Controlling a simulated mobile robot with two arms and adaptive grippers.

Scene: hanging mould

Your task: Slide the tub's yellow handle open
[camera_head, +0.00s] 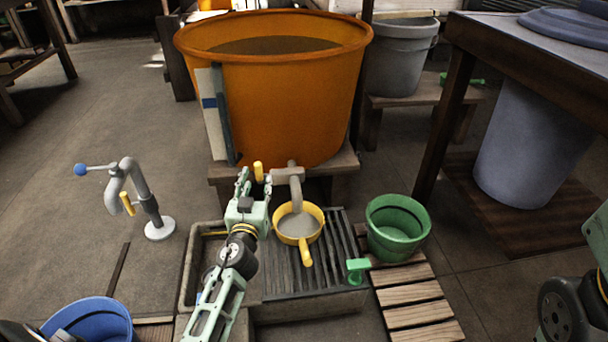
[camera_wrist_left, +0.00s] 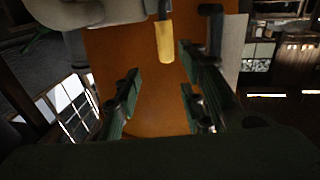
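The orange tub (camera_head: 275,110) stands on a low wooden stand, with a grey spout (camera_head: 296,190) low on its front. The short yellow handle (camera_head: 258,171) stands upright just left of the spout. My left gripper (camera_head: 254,187) is just in front of and below the handle. In the left wrist view the yellow handle (camera_wrist_left: 165,42) shows ahead of the gripper (camera_wrist_left: 159,78), whose fingers are spread apart with nothing between them. I see no clear contact. The right arm shows only in part at the right edge; its gripper is out of frame.
A yellow pan (camera_head: 300,222) sits under the spout on a slatted rack (camera_head: 325,270). A green bucket (camera_head: 398,228) stands to the right on wooden slats. A grey pipe stand (camera_head: 145,200) with a blue knob is at the left; a blue bucket (camera_head: 85,320) is lower left.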

